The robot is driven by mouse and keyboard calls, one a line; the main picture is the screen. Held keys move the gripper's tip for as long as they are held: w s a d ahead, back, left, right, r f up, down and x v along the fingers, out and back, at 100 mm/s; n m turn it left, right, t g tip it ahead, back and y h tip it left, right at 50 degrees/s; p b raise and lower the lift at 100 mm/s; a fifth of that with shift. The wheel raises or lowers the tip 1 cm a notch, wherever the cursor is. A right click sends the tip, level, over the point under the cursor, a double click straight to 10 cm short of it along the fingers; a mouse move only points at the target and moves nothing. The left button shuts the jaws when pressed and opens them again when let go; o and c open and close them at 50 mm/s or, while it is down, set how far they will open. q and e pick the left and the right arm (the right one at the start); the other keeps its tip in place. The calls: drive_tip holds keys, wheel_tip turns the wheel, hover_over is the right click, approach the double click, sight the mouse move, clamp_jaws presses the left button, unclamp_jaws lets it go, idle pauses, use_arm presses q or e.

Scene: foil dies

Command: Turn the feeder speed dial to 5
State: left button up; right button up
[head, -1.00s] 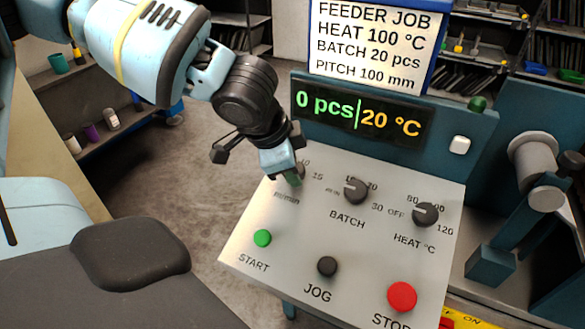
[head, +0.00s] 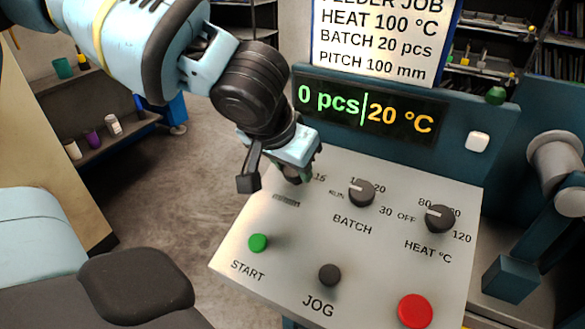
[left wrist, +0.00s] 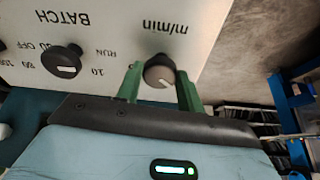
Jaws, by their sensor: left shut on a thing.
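The feeder speed dial (left wrist: 159,70), a dark round knob with a pale pointer mark, sits beside the "m/min" label on the sloped panel. In the left wrist view it stands between the two green fingers of my left gripper (left wrist: 160,82), which is shut on it. In that view the pale mark lies on the dial's lower side, slanting to the right. In the head view my left gripper (head: 296,173) covers most of this dial and part of its scale; a "15" shows beside it. I cannot read the dial's setting. My right gripper is not in view.
The BATCH dial (head: 361,193) and HEAT dial (head: 440,218) stand to the right on the panel (head: 390,262). Below are the green START (head: 258,242), dark JOG (head: 330,274) and red STOP (head: 414,310) buttons. The display (head: 368,108) reads 0 pcs, 20 °C.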

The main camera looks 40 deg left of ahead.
use_arm(q)
drive_tip(key=shift+f+n, duration=0.1)
drive_tip(key=shift+n, duration=0.5)
drive_tip(key=o, duration=1)
drive_tip(key=p+v, duration=0.1)
drive_tip(key=v, duration=0.7)
drive_tip(key=shift+d, duration=0.1)
